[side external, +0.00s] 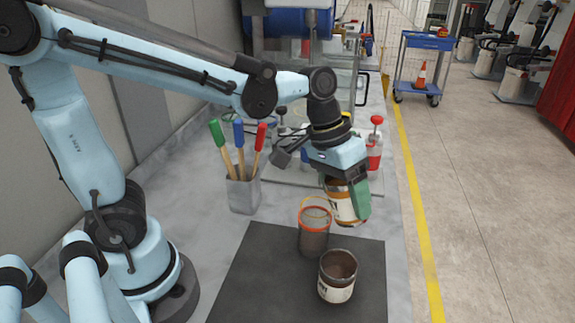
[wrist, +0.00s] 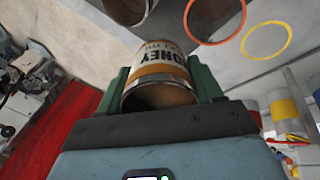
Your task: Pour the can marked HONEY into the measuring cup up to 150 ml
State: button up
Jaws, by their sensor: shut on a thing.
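My gripper (side external: 350,190) has green fingers and is shut on a white and orange can (side external: 343,203). The wrist view shows HONEY on the label of this can (wrist: 160,60), between the fingers (wrist: 160,78). The can is held in the air, tilted, above and to the right of the measuring cup. The measuring cup (side external: 313,238) is see-through, with an orange-red ring and a thinner orange ring above it. It stands at the mat's back edge; both rings show in the wrist view. I see no stream, and cannot read its level.
A second open can (side external: 338,283) with brown inside stands on the dark mat (side external: 270,285), in front of the cup. A grey holder (side external: 243,195) with coloured-handled tools stands at the left. A red-topped bottle (side external: 375,150) is behind my gripper. The mat's front left is clear.

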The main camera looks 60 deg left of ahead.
jog(key=shift+w+d+f+t+h, duration=0.15)
jog(key=shift+f+t+h, duration=0.35)
jog(key=shift+f+h, duration=0.7)
jog(key=shift+f+y, duration=0.25)
jog(key=shift+y, duration=0.05)
jog(key=shift+f+t+h, duration=0.1)
jog(key=shift+t+h, duration=0.2)
jog(key=shift+h, duration=0.1)
jog(key=shift+d, duration=0.1)
jog(key=shift+r+t+h, duration=0.45)
jog(key=shift+t+h, duration=0.05)
jog(key=shift+h, duration=0.4)
dwell(0.8)
jog(key=shift+r+h, duration=0.1)
jog(key=shift+h, duration=0.2)
jog(key=shift+r+t+h, duration=0.7)
jog(key=shift+t+h, duration=0.2)
jog(key=shift+h, duration=0.4)
dwell(2.7)
